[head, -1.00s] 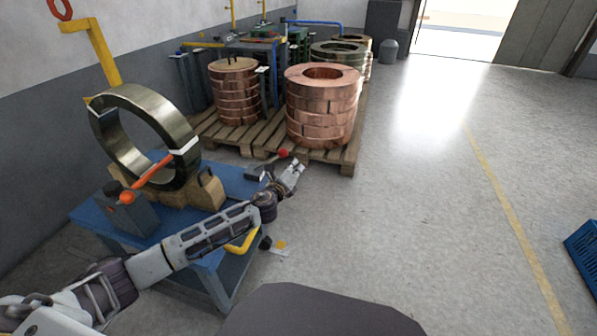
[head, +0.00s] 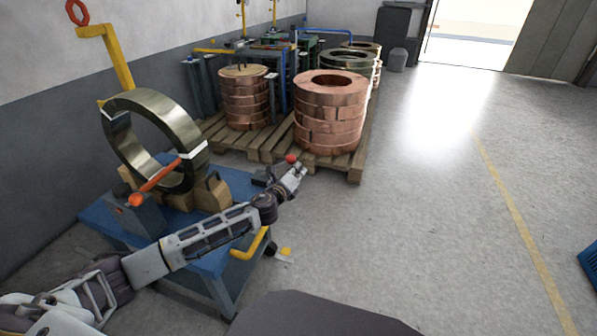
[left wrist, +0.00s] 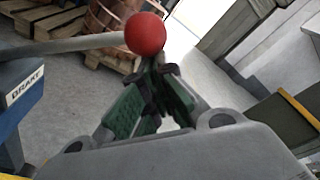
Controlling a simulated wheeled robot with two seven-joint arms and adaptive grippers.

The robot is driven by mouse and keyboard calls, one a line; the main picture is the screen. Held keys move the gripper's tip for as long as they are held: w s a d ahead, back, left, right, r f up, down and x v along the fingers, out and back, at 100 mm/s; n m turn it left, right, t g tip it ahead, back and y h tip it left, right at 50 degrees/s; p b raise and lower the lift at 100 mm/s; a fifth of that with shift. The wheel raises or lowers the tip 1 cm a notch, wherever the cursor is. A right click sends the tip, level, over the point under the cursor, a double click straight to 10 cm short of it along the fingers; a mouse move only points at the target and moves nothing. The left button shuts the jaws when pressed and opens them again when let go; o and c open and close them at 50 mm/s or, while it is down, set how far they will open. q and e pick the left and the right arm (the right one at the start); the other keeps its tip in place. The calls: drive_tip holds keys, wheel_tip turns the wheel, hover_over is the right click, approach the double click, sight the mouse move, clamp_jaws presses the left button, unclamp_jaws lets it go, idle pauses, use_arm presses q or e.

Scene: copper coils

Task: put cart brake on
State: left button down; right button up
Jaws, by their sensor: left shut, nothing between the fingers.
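The blue cart (head: 218,262) stands at the left with a steel coil on it. Its brake lever ends in a red ball knob (head: 291,158) at the cart's far right corner. In the left wrist view the red knob (left wrist: 145,34) sits on a grey rod coming from the left, beside a label reading BRAKE (left wrist: 25,85). My left gripper (head: 300,170) is shut and empty, just right of the knob. In the left wrist view its fingertips (left wrist: 155,75) are just below the knob in the picture; I cannot tell whether they touch it. My right gripper is not in view.
The coil (head: 152,140) rests on a wooden cradle (head: 212,193). An orange-handled lever (head: 158,177) rises beside it. Copper coils (head: 330,112) stand on wooden pallets (head: 357,165) behind the cart. A yellow handle (head: 250,245) is on the cart's near side. Open floor lies to the right.

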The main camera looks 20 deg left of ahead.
sight(289, 161)
use_arm(q)
drive_tip(key=a+r+n+p, duration=0.1)
drive_tip(key=r, duration=0.1)
drive_tip(key=a+r+n+p, duration=0.1)
drive_tip(key=a+r+n, duration=0.1)
drive_tip(key=r, duration=0.1)
drive_tip(key=shift+a+h, duration=0.15)
drive_tip(key=shift+h, duration=0.15)
drive_tip(key=a+r+n+t+p, duration=0.1)
drive_tip(key=a+r+n+p, duration=0.3)
drive_tip(key=a+n, duration=0.3)
drive_tip(key=shift+w+a+r, duration=0.25)
drive_tip(key=shift+a, duration=0.75)
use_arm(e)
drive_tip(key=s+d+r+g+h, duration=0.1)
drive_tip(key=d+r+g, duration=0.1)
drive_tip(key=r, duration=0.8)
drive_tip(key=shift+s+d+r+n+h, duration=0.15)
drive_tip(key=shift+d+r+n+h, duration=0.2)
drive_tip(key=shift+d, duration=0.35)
use_arm(q)
drive_tip(key=shift+a, duration=0.1)
drive_tip(key=shift+r, duration=0.1)
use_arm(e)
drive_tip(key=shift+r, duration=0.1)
